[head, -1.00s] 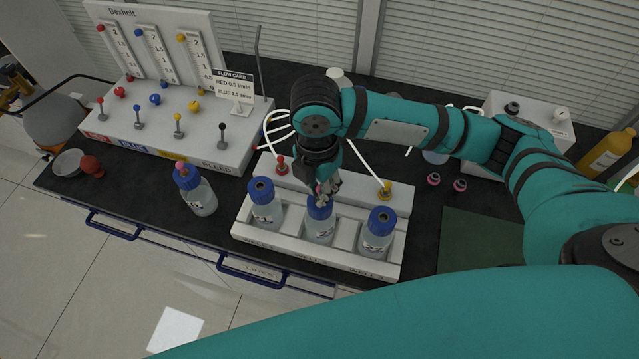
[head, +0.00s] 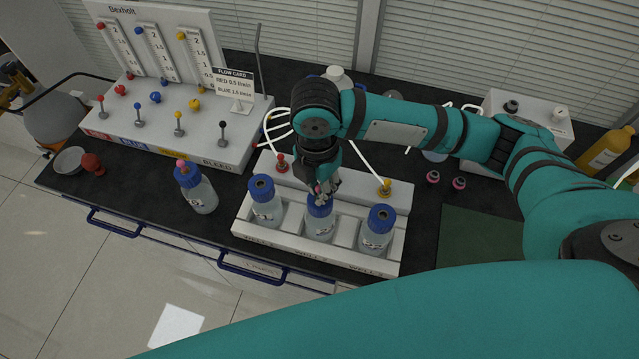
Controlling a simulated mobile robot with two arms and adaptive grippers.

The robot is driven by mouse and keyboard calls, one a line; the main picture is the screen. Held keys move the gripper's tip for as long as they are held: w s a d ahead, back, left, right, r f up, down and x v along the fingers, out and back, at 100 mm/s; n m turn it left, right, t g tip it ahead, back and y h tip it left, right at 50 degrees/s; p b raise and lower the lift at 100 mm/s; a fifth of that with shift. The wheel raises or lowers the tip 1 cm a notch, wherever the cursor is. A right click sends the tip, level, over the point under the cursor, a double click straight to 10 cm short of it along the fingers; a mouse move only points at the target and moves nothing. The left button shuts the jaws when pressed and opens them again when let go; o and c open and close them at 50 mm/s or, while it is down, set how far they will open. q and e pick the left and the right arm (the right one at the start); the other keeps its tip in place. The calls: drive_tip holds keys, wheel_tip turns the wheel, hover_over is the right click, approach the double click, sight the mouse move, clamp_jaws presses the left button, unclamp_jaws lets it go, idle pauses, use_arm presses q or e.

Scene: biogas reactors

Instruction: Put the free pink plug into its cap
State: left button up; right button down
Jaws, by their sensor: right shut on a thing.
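My right gripper (head: 321,196) is shut, pointing down at the blue cap (head: 319,208) of the middle bottle in the white rack. A small bit of pink shows between its fingers, seemingly the pink plug (head: 318,189); the fingers hide most of it. I cannot tell whether the plug is in the cap's hole or just above it. The middle bottle (head: 319,228) stands upright in its well. The caps of the left bottle (head: 262,188) and right bottle (head: 381,218) in the rack each show a dark hole. My left gripper is out of view.
A loose bottle (head: 201,195) with a pink plug in its cap stands left of the rack (head: 320,259). Two small dark-and-pink pieces (head: 433,177) lie right of the rack. White tubes run behind it. A flow panel (head: 180,130) stands at the left, a green mat (head: 480,240) at the right.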

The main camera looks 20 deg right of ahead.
drive_tip(key=shift+f, duration=0.6)
idle(0.5)
drive_tip(key=c, duration=1.4)
unclamp_jaws()
drive_tip(key=shift+o, duration=0.2)
drive_tip(key=shift+r, duration=0.15)
wheel_tip(320, 180, up, 12)
drive_tip(key=shift+a, duration=0.15)
drive_tip(key=shift+w+f, duration=0.1)
drive_tip(key=shift+f, duration=0.1)
